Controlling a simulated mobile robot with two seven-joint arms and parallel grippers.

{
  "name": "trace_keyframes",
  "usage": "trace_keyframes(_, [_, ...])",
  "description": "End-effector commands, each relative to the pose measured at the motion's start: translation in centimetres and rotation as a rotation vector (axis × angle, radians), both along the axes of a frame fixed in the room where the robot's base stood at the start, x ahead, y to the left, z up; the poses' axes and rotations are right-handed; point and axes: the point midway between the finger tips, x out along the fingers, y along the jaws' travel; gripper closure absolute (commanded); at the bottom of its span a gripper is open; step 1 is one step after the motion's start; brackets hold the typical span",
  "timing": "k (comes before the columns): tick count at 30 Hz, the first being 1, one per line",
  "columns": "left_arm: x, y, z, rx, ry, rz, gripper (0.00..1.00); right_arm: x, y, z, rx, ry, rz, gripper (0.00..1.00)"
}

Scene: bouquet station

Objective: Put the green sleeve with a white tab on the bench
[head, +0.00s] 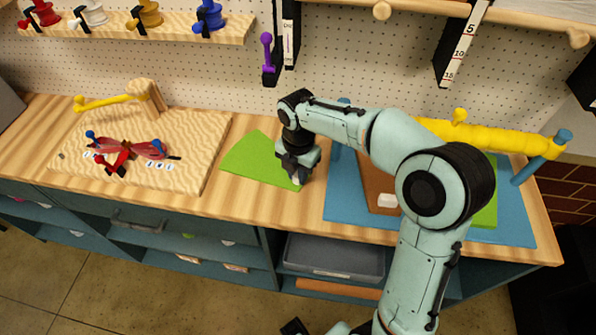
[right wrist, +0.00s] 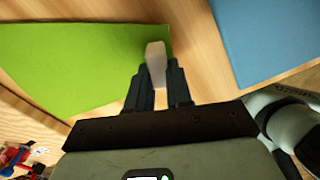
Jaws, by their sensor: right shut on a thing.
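The green sleeve (head: 250,157) is a flat, fan-shaped sheet lying on the wooden bench (head: 222,192), left of the blue mat. Its white tab (right wrist: 155,62) is at its corner nearest the gripper in the right wrist view. My right gripper (head: 296,180) is low over the sleeve's right corner, with its fingers (right wrist: 154,88) shut on the white tab. The sleeve (right wrist: 70,60) looks flat against the wood. The arm's wrist hides part of the corner in the head view. My left gripper is not in view.
A blue mat (head: 345,205) lies right of the sleeve, carrying a brown sheet (head: 372,180) with a white tab (head: 387,201) and another green sheet (head: 487,212).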

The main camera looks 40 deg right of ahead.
Motion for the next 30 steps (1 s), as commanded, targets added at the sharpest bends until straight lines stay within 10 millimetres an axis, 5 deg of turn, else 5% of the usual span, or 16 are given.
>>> trace_keyframes(5, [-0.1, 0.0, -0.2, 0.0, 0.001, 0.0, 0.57, 0.0, 0.0, -0.4, 0.0, 0.0, 0.0, 1.0])
trace_keyframes(6, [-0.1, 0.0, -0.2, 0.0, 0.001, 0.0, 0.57, 0.0, 0.0, -0.3, 0.0, 0.0, 0.0, 0.67])
trace_keyframes(8, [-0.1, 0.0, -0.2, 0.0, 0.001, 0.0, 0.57, 0.0, 0.0, -0.3, 0.0, 0.0, 0.0, 0.54])
trace_keyframes(20, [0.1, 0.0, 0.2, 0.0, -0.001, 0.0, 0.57, 0.1, 0.0, 0.7, 0.0, -0.003, 0.0, 0.54])
trace_keyframes(30, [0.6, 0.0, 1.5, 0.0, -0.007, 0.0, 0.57, 0.2, 0.0, 7.7, 0.0, -0.005, 0.0, 0.54])
